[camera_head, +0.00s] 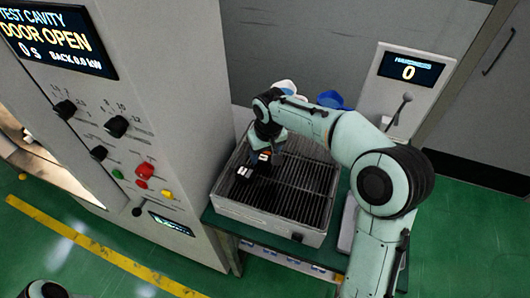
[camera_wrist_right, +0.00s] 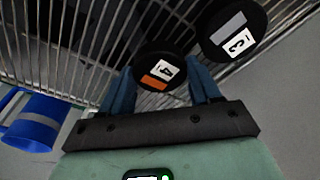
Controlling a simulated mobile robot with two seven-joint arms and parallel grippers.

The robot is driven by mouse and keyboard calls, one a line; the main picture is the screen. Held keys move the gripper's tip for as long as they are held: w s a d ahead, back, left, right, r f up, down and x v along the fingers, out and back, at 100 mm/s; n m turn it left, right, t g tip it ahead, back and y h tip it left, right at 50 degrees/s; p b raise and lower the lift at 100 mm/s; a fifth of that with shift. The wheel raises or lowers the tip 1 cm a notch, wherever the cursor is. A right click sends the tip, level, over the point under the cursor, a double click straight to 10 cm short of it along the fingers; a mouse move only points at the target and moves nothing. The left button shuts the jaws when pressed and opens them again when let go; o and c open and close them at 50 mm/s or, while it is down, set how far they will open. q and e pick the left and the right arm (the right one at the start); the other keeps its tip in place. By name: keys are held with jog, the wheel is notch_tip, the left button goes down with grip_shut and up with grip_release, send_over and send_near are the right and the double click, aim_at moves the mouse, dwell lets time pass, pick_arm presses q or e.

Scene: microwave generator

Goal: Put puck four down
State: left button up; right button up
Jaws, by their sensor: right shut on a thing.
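Puck four (camera_wrist_right: 160,70) is a black disc with a white "4" label and an orange patch. It sits between the two blue fingers of my right gripper (camera_wrist_right: 163,92), which is shut on it. In the head view the right gripper (camera_head: 265,160) points down over the left part of a metal tray with a wire grate (camera_head: 305,190). Puck three (camera_wrist_right: 232,35), black with a grey patch, lies on the grate close beside puck four. Whether puck four touches the grate is hard to tell. My left gripper is out of view.
A grey test cabinet (camera_head: 175,120) with knobs and a "DOOR OPEN" display stands left of the tray. A blue cup (camera_wrist_right: 35,122) is beside the grate. A display post with a lever (camera_head: 405,95) stands at the right. The right part of the grate is bare.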

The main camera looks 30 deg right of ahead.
aim_at(267, 160)
jog(key=shift+f, duration=0.1)
jog(key=o, duration=0.9)
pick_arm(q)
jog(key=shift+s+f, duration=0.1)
pick_arm(e)
jog(key=shift+r, duration=0.3)
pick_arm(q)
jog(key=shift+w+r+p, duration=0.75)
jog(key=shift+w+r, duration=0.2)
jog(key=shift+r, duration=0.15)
pick_arm(e)
notch_tip(267, 160, up, 12)
jog(key=s, duration=0.1)
jog(key=shift+s+f, duration=0.2)
jog(key=shift+s, duration=0.2)
